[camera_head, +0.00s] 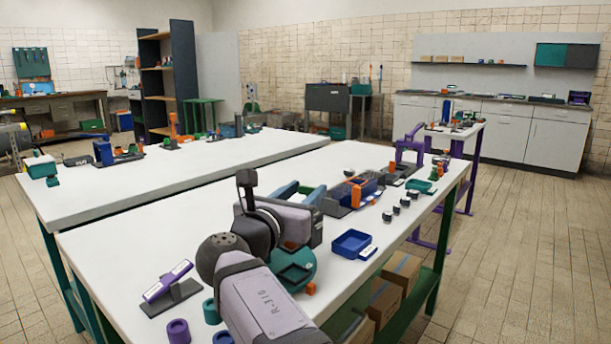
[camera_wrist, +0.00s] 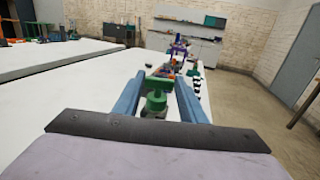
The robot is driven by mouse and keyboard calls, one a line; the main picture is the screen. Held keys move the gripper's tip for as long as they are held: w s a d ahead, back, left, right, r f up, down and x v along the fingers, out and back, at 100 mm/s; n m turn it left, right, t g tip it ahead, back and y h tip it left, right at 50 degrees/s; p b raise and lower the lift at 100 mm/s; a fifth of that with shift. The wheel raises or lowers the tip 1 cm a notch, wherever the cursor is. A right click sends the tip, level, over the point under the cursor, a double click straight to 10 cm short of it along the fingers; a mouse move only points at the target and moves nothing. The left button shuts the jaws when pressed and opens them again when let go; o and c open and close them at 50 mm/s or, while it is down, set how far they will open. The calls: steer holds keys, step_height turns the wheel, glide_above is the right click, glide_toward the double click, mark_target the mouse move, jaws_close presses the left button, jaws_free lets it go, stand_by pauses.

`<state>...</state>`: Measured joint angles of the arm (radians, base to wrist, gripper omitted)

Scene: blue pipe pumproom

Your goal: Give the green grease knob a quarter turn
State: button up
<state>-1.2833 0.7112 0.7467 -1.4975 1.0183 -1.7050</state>
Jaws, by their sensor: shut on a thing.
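The green grease knob (camera_wrist: 156,101) shows in the wrist view between the two blue fingers of my gripper (camera_wrist: 161,82). The fingers stand on either side of it and are shut on it. In the head view my gripper (camera_head: 301,191) reaches over the near white bench, and I cannot make out the knob there. How far the knob is turned cannot be told.
On the near bench, an orange and blue fixture (camera_head: 355,190) stands beyond my gripper. A blue tray (camera_head: 352,244) and several small dark knobs lie to the right. A purple bar on a dark stand (camera_head: 170,287) is at left. The bench's left-middle surface is clear.

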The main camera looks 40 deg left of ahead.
steer(key=shift+s+a+r+m+h+p, duration=0.15)
steer(key=shift+m+h+p, duration=0.35)
steer(key=shift+p, duration=1.75)
steer(key=shift+w+a+f+m+h+p, duration=0.2)
steer(key=shift+h+p, duration=0.5)
steer(key=shift+p, duration=1.5)
steer(key=shift+s+a+r+m+h+p, duration=0.15)
steer(key=shift+m+h+p, duration=0.35)
steer(key=shift+p, duration=1.75)
steer(key=p, duration=0.3)
steer(key=shift+d+f+t+h+p, duration=0.1)
steer(key=shift+f+t+h+p, duration=0.1)
steer(key=shift+t+h+p, duration=0.15)
steer(key=shift+f+m+h+p, duration=0.2)
steer(key=shift+m+h+p, duration=0.05)
steer(key=shift+m+p, duration=0.05)
steer(key=o, duration=1.1)
steer(key=shift+c, duration=0.2)
steer(key=shift+r, duration=0.15)
steer(key=shift+s, duration=0.15)
steer(key=s, duration=0.7)
